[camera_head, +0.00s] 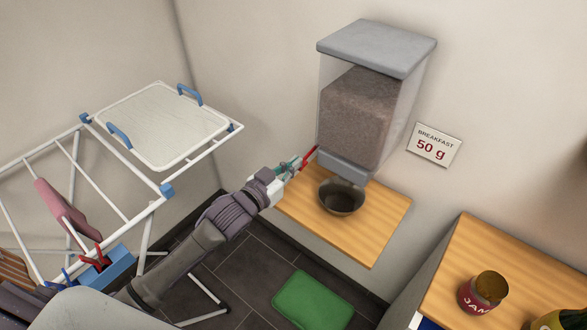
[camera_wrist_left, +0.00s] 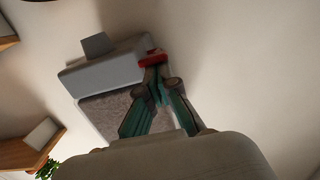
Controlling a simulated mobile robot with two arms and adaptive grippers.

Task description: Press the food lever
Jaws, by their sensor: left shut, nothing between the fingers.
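The food dispenser (camera_head: 368,108) hangs on the wall, a clear box of brown food with a grey lid and a grey outlet. Its red lever (camera_head: 308,158) sticks out from the outlet's left side; in the left wrist view the lever's red end (camera_wrist_left: 152,58) shows at my fingertips. My left gripper (camera_head: 295,166) is shut and empty, with its tips at or very near the lever; I cannot tell if they touch. A dark metal bowl (camera_head: 341,197) stands under the outlet; I cannot make out any food in it. My right gripper is not in view.
The bowl's wooden shelf (camera_head: 375,240) lies below my gripper. A white drying rack (camera_head: 110,195) with a tray (camera_head: 160,125) stands at left. A "BREAKFAST 50 g" sign (camera_head: 434,145) is right of the dispenser. A jam jar (camera_head: 483,292) stands on the right counter (camera_head: 510,260).

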